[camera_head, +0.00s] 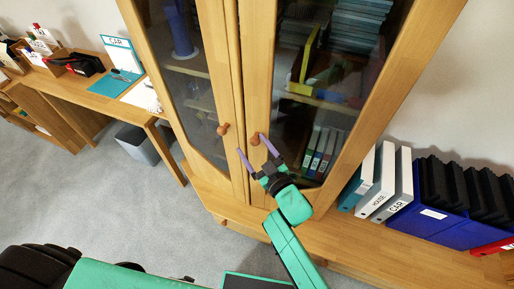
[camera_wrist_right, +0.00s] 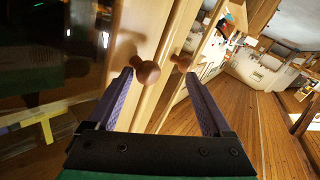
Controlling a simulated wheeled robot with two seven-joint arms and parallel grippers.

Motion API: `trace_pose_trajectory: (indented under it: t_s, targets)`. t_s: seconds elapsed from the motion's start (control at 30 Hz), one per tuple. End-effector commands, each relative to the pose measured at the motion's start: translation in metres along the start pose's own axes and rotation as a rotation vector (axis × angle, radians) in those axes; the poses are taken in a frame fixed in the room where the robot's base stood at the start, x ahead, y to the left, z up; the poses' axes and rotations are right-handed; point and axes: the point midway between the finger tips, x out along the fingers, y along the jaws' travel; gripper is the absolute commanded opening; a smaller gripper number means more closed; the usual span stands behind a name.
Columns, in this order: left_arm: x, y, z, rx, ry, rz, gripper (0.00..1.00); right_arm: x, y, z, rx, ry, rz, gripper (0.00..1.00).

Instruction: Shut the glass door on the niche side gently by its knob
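The glass door on the niche side (camera_head: 262,60) is the right one of two wooden-framed glass doors on a tall cabinet. Its round wooden knob (camera_head: 255,139) sits low on its left frame and shows large in the right wrist view (camera_wrist_right: 147,72). My right gripper (camera_head: 255,152) is open, its two purple fingers reaching toward this knob from either side. In the wrist view the knob appears between the fingers, and I see no clear contact. The door looks nearly in line with the other door; whether a small gap remains I cannot tell. My left gripper is out of view.
The left glass door (camera_head: 205,85) has its own knob (camera_head: 223,129), close by on the left. White and teal binders (camera_head: 380,185) and a blue box (camera_head: 425,220) stand on the low wooden top at right. A desk (camera_head: 85,85) stands left.

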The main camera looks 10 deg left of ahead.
Motion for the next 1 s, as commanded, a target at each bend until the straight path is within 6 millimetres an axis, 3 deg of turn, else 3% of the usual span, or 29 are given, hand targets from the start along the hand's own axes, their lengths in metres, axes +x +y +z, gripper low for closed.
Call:
trace_pose_trajectory:
  t_s: [0.07, 0.77, 0.87, 1.0]
  targets:
    - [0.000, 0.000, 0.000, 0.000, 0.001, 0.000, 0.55, 0.002, -0.003, -0.007, -0.001, 0.016, -0.005, 0.71]
    - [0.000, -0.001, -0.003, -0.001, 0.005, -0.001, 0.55, 0.001, -0.003, -0.006, -0.001, 0.015, -0.005, 0.71]
    - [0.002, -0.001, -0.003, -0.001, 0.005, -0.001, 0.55, -0.007, -0.003, -0.005, -0.001, 0.014, -0.005, 0.71]
    - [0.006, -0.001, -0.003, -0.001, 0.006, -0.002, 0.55, -0.032, -0.002, -0.002, 0.001, 0.010, -0.005, 0.71]
